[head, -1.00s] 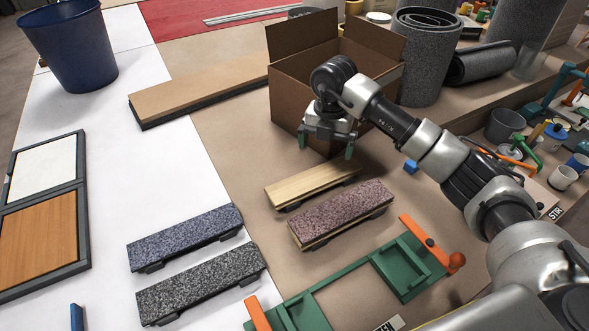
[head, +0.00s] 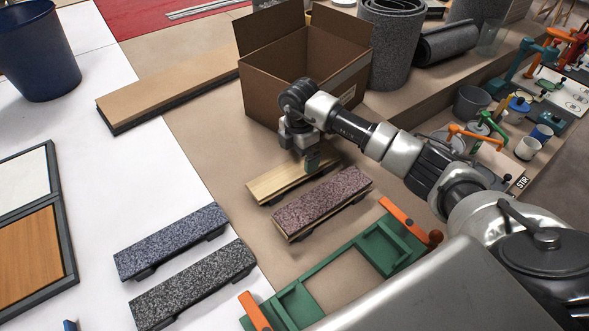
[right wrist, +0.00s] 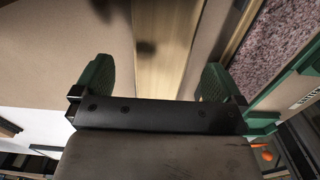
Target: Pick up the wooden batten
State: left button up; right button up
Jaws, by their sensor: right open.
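The wooden batten (head: 277,184) is a pale wood strip, raised on small dark supports on the brown bench top in the head view. My right gripper (head: 309,162) is over its far right end and hides part of it. In the right wrist view the batten (right wrist: 166,50) runs between the two green fingers of the open right gripper (right wrist: 157,68), with a gap on each side. The gripper is empty. My left gripper is not in view.
A speckled reddish strip (head: 322,203) lies close beside the batten. An open cardboard box (head: 270,98) stands just behind. A green frame with orange handles (head: 298,302) is in front. Blue (head: 170,240) and black-grey (head: 195,285) speckled strips lie at left.

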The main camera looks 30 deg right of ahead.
aim_at(299, 167)
jog(key=f, duration=0.4)
jog(key=shift+s, duration=0.2)
jog(key=c, duration=0.9)
jog(key=shift+r, duration=0.15)
